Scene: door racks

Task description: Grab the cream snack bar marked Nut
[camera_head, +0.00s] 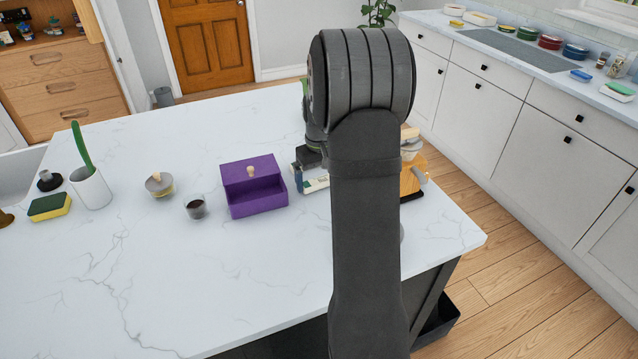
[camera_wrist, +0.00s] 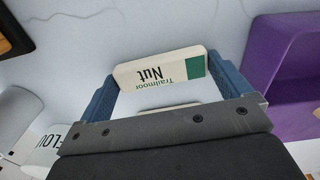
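The cream snack bar marked Nut (camera_wrist: 150,74) lies on the white counter in the wrist view, with a green band at its right end. In the head view a pale bar with green (camera_head: 317,184) shows just right of the purple box, partly hidden by my arm. My gripper (camera_wrist: 162,67) is open, its blue fingers on either side of the bar. A second cream edge (camera_wrist: 168,107) shows behind the gripper's crossbar, mostly hidden.
The open purple box (camera_head: 256,196) stands close on the left in the head view; its wall (camera_wrist: 262,60) is near the right finger in the wrist view. The front counter is clear.

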